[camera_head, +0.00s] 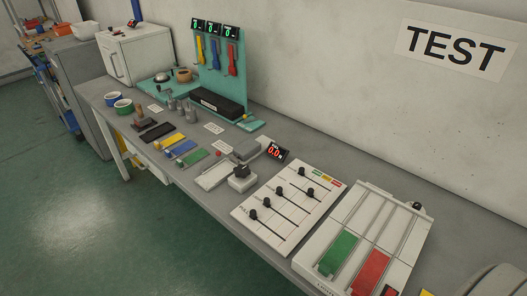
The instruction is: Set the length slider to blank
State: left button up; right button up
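A white slider panel (290,207) lies on the bench right of the middle. It has several dark slots, each with a black knob. The panel's labels are too small to read, so I cannot tell which slider is the length one. Neither of my grippers shows in this view.
A white tray with a green block (338,251) and a red block (371,271) lies right of the panel. A small red display (275,151) stands behind it. A teal tool rack (222,62) and a white box (140,52) are farther left.

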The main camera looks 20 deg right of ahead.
aim_at(311, 193)
jog(key=z, duration=1.05)
